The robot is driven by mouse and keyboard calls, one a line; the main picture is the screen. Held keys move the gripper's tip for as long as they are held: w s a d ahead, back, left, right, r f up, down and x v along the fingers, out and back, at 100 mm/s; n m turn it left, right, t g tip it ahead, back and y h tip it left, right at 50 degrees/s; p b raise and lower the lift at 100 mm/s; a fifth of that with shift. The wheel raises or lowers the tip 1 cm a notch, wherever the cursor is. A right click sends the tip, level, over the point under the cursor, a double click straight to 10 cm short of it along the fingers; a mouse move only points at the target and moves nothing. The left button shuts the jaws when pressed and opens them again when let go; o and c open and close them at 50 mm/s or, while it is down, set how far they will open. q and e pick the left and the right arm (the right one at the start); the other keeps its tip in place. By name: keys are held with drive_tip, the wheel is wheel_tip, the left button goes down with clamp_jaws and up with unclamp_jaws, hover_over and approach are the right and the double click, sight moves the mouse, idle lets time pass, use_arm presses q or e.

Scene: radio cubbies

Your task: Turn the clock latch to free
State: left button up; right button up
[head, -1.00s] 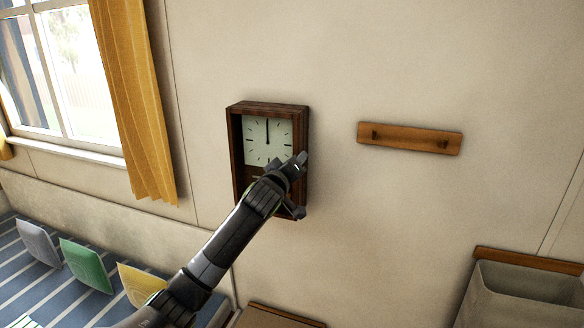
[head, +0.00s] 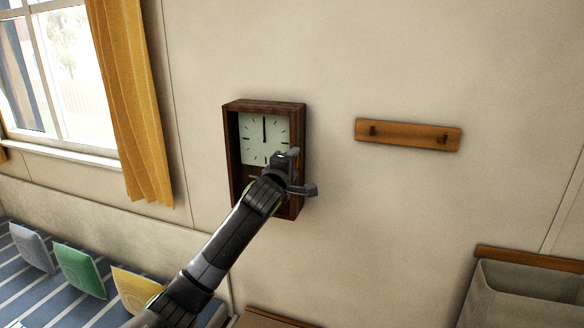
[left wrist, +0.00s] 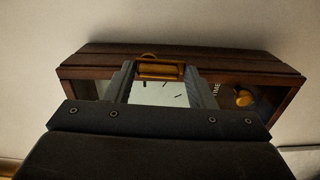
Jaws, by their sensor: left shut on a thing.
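The wall clock (head: 235,150), a dark wooden case with a pale dial (head: 257,130), hangs on the wall in the head view. My left gripper (head: 302,172) is at the case's right side and covers its lower right part. In the left wrist view the clock case (left wrist: 200,58) lies across the picture. A brass latch (left wrist: 160,70) sits between the fingers of my left gripper (left wrist: 162,76), which is shut on it. The latch is hidden by the gripper in the head view. My right gripper is not in view.
A wooden peg rail (head: 405,134) is on the wall to the right. A grey bin (head: 530,290) stands at lower right. A yellow curtain (head: 130,100) and several cushions (head: 80,270) are at left. The wall between clock and rail is clear.

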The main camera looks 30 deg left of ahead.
use_arm(q)
drive_tip(key=shift+r+n, duration=0.3)
drive_tip(key=shift+r, duration=0.05)
idle(0.3)
drive_tip(key=o, duration=0.7)
drive_tip(key=shift+o, duration=0.2)
drive_tip(key=shift+f, duration=0.1)
drive_tip(key=shift+f, duration=0.1)
drive_tip(key=b+v, duration=0.3)
drive_tip(key=v, duration=1.4)
drive_tip(key=shift+s+d+b, duration=0.15)
drive_tip(key=shift+s+b, duration=0.05)
drive_tip(key=shift+b, duration=0.2)
